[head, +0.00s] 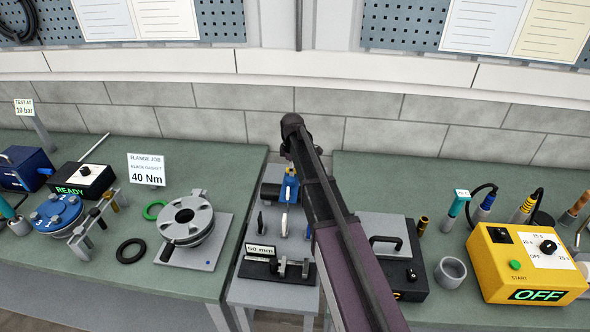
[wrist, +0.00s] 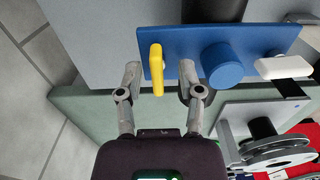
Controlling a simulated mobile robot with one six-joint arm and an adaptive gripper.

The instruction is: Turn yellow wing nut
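In the wrist view the yellow wing nut (wrist: 156,70) stands on a blue block (wrist: 180,45). Its long side runs roughly in line with my fingers. My gripper (wrist: 160,75) is open, with one fingertip on each side of the wing nut. A gap shows on both sides, wider on the right. I cannot tell how far the fingertips are from the block's face. A small blue part (head: 290,188) shows left of the arm.
A round blue knob (wrist: 222,63) sits close to the right fingertip, with a white paddle (wrist: 284,66) farther right. In the head view, a yellow box (head: 520,265) reads OFF and a flange (head: 188,222) stands left.

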